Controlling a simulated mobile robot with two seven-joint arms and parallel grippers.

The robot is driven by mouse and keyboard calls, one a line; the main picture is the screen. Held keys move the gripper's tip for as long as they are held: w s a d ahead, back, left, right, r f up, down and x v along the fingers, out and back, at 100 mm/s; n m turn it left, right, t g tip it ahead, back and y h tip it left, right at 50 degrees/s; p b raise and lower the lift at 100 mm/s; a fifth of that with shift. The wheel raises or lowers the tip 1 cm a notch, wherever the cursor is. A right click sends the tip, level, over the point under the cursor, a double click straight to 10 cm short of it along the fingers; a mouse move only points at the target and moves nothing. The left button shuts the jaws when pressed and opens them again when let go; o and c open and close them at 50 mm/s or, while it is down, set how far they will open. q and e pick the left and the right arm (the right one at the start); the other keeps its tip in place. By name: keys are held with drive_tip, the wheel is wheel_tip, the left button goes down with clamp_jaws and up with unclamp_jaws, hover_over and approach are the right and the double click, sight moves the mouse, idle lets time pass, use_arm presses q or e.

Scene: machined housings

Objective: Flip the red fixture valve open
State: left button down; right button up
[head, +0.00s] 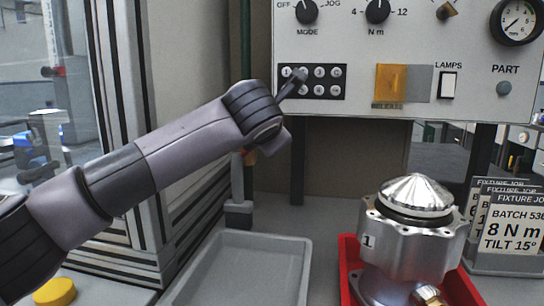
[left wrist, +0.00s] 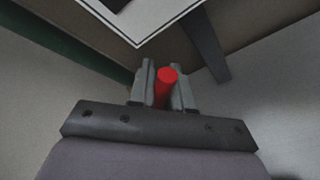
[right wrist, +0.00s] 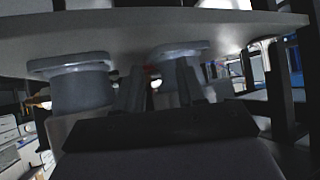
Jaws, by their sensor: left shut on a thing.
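The red valve handle (left wrist: 166,82) shows in the left wrist view as a short red bar with a round end. My left gripper (left wrist: 163,88) is shut on it, with one grey finger on each side. In the head view my left arm reaches toward the back wall below the control panel, and its wrist hides the handle and most of the valve. A bit of copper-coloured pipe (head: 249,157) shows just under the wrist. My right gripper (right wrist: 157,88) is open and empty below a table-like surface, seen only in the right wrist view.
The control panel (head: 360,70) hangs above my left wrist. A grey tray (head: 245,240) stands empty on the bench. A silver housing (head: 415,235) with a domed top sits in a red tray (head: 347,275). Job cards (head: 515,225) stand at right. A yellow button (head: 55,292) is at lower left.

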drive_tip(key=shift+f, duration=0.6)
drive_tip(key=shift+a+b, duration=0.15)
drive_tip(key=shift+b, duration=0.3)
drive_tip(key=shift+w+a+r+t+b, duration=0.3)
drive_tip(key=shift+w+a+r+b, duration=0.1)
drive_tip(key=shift+w+a+r, duration=0.4)
use_arm(q)
drive_tip(key=shift+w+a+r+n+h, duration=0.15)
drive_tip(key=shift+a+r+n+h, duration=0.45)
drive_tip(key=shift+n, duration=0.3)
use_arm(e)
drive_tip(key=shift+s+d+r, duration=0.1)
drive_tip(key=shift+s, duration=0.1)
use_arm(q)
drive_tip(key=c, duration=1.1)
unclamp_jaws()
drive_tip(key=shift+c, duration=0.2)
use_arm(e)
drive_tip(key=shift+s, duration=0.1)
drive_tip(key=shift+d, duration=0.1)
